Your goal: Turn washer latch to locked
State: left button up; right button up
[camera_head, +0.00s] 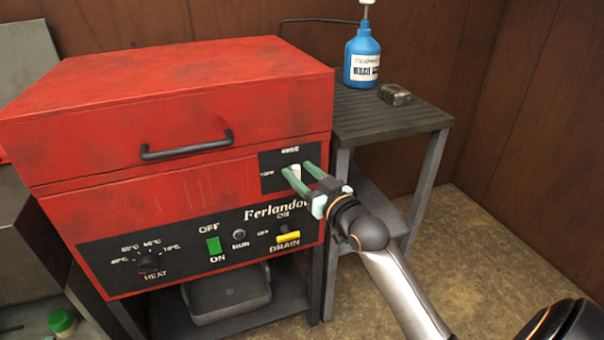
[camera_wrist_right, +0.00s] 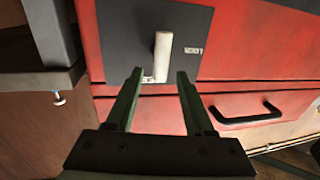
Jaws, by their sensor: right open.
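The red washer (camera_head: 180,110) has a black panel at the upper right of its front. A white latch handle (camera_head: 296,170) sits on that panel. The handle also shows in the right wrist view (camera_wrist_right: 163,57), standing out from the dark plate (camera_wrist_right: 120,30), with small white lettering beside it. My right gripper (camera_head: 296,170) is open, with its green fingers reaching to the panel near the handle. In the right wrist view the right gripper (camera_wrist_right: 158,74) has its two fingertips apart, one toward each side of the handle; contact cannot be told. My left gripper is not in view.
The lower panel (camera_head: 200,245) has a heat knob, a green switch and a yellow drain lever (camera_head: 288,237). A black lid handle (camera_head: 187,146) is on the front. A side table (camera_head: 385,120) holds a blue bottle (camera_head: 362,55) and a small block (camera_head: 394,94). Floor at right is clear.

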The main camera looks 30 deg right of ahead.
grip_shut()
dwell(0.6)
